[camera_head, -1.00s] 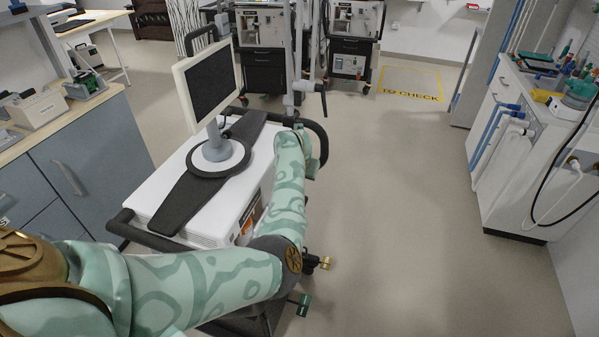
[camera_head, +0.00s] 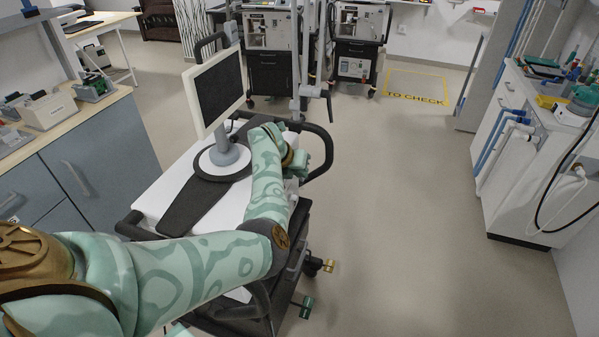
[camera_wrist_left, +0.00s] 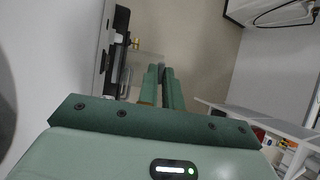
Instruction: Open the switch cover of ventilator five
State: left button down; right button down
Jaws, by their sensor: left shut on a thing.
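A pale, see-through flap (camera_wrist_left: 146,66), seemingly the switch cover, reaches from the ventilator's dark-edged side to the fingertips. The switch behind it cannot be made out. My right gripper is not in view.
A black push handle (camera_head: 327,150) curves around the ventilator's far right corner. Two more ventilators (camera_head: 268,35) (camera_head: 358,40) stand at the back. A counter (camera_head: 95,130) is close on the left, a white cabinet (camera_head: 520,185) on the right. The floor between is clear.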

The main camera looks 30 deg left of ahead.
pick_arm(q)
jog(key=c, duration=1.6)
grip_release()
jog(key=shift+o, duration=0.2)
jog(key=p+v, duration=0.5)
jog(key=v, duration=1.1)
jog(key=shift+s+a, duration=0.1)
